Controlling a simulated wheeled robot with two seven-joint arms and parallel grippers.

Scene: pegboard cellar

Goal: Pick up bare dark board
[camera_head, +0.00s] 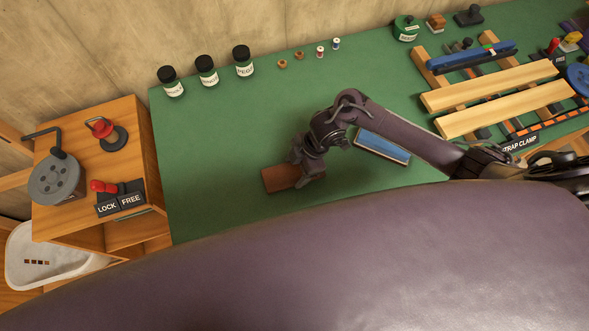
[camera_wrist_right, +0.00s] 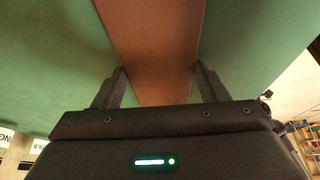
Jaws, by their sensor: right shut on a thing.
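A bare dark reddish-brown board (camera_head: 280,178) is on or just over the green bench top, left of its middle, in the head view. My right gripper (camera_head: 308,174) is shut on it at its right part. In the right wrist view the board (camera_wrist_right: 152,40) runs up between the two fingers of the right gripper (camera_wrist_right: 160,88), one finger at each side edge. Whether the board touches the bench top is not clear. My left gripper is not in the head view.
Several labelled jars (camera_head: 207,71) and small knobs line the back. A wooden clamp rack (camera_head: 490,88) stands right. A wooden cabinet (camera_head: 88,165) with a LOCK/FREE lever stands left. The green bench top (camera_head: 205,150) is clear left of the board.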

